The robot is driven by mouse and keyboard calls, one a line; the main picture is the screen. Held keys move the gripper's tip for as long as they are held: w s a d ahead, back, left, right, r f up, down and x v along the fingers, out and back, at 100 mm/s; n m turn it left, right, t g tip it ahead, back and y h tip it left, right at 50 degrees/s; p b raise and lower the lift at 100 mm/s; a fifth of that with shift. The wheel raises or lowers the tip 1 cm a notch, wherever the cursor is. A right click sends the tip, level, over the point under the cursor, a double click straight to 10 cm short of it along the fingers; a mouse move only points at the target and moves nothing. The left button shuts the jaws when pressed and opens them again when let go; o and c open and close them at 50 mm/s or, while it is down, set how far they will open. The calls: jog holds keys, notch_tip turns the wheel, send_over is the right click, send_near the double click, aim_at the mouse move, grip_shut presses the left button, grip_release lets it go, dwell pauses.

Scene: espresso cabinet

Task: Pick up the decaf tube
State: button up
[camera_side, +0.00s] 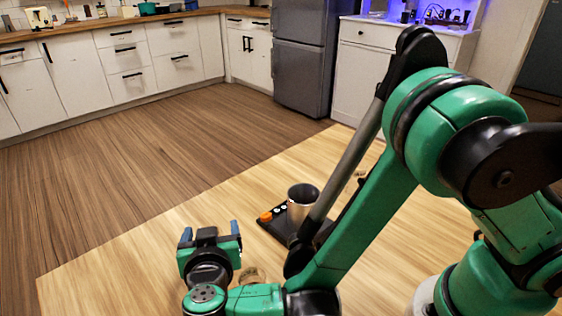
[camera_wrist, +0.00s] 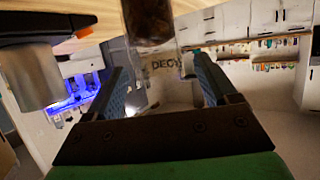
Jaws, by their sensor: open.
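My gripper (camera_side: 211,232) is open and empty, low over the wooden table, with its two blue-padded fingers apart. In the wrist view, its fingers (camera_wrist: 157,68) spread on either side of a clear tube (camera_wrist: 166,64) with lettering that starts "DEC" and dark contents (camera_wrist: 150,28). This tube lies ahead of the fingertips, and its upper part is cut off by the frame edge. I cannot tell how far it is from the fingers. In the side view, a clear round glass thing (camera_side: 254,275) is partly hidden behind my arm; I cannot tell whether it is the tube.
A metal cup (camera_side: 303,192) stands on a black device with an orange part (camera_side: 265,217), right of my gripper and partly behind my arm. The cup also shows at left in the wrist view (camera_wrist: 30,75). The table's left part (camera_side: 110,265) is clear.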

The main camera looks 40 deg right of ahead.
jog(key=shift+w, duration=0.1)
grip_shut()
jog(key=shift+r, duration=0.1)
dwell(0.3)
